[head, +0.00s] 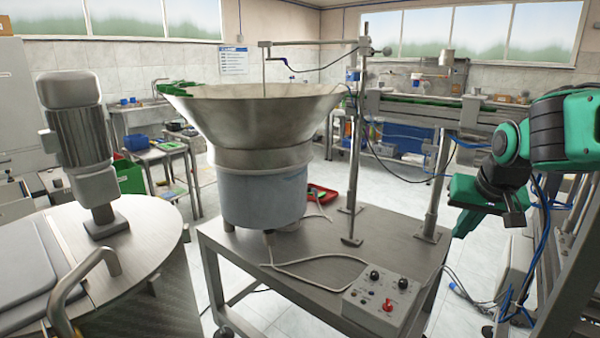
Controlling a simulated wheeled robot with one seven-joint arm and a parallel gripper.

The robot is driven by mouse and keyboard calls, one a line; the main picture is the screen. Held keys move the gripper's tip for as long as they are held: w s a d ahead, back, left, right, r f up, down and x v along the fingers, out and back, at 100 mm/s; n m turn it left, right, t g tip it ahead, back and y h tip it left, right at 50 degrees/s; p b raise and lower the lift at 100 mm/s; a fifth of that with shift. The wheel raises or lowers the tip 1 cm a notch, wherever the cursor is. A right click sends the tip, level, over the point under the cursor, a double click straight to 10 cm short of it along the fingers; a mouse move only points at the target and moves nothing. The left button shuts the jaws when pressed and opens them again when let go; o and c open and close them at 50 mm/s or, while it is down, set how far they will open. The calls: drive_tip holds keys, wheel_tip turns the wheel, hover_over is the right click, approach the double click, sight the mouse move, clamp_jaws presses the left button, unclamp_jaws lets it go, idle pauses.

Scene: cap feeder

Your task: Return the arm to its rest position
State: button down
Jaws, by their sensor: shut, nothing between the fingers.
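My arm (570,130), green and black, comes in from the right edge in the head view. It is bent, with its wrist (505,178) hanging to the right of the steel table. My gripper (468,216) is at the end of it, beyond the table's right edge and apart from it. It is shut and holds nothing. The feeder bowl (255,115), a wide metal funnel on a grey drum, stands on the table well to the left of my gripper.
The steel table (320,245) carries a control box (385,298) and upright posts (357,150). A rail (430,110) runs behind. A round machine with a motor (80,135) stands at left. Blue cables (535,260) and a frame (570,245) are close to my arm. Floor shows between table and frame.

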drive_tip(key=s+a+f+n+g, duration=0.1)
drive_tip(key=s+a+f+n, duration=0.15)
drive_tip(key=s+f, duration=0.2)
drive_tip(key=s+a+f+n, duration=0.1)
drive_tip(key=s+a+f, duration=0.2)
drive_tip(key=s, duration=0.3)
drive_tip(key=s+d+f+m+g, duration=0.1)
drive_tip(key=s+d+m+g, duration=0.1)
drive_tip(key=s+d, duration=0.3)
drive_tip(key=s+d+f+m+g+y, duration=0.1)
drive_tip(key=s+d+m, duration=0.3)
drive_tip(key=s, duration=0.7)
drive_tip(key=shift+s+d+g, duration=0.4)
drive_tip(key=shift+d+g, duration=0.5)
drive_tip(key=shift+d, duration=0.15)
drive_tip(key=shift+w+f, duration=0.2)
drive_tip(key=shift+w, duration=0.45)
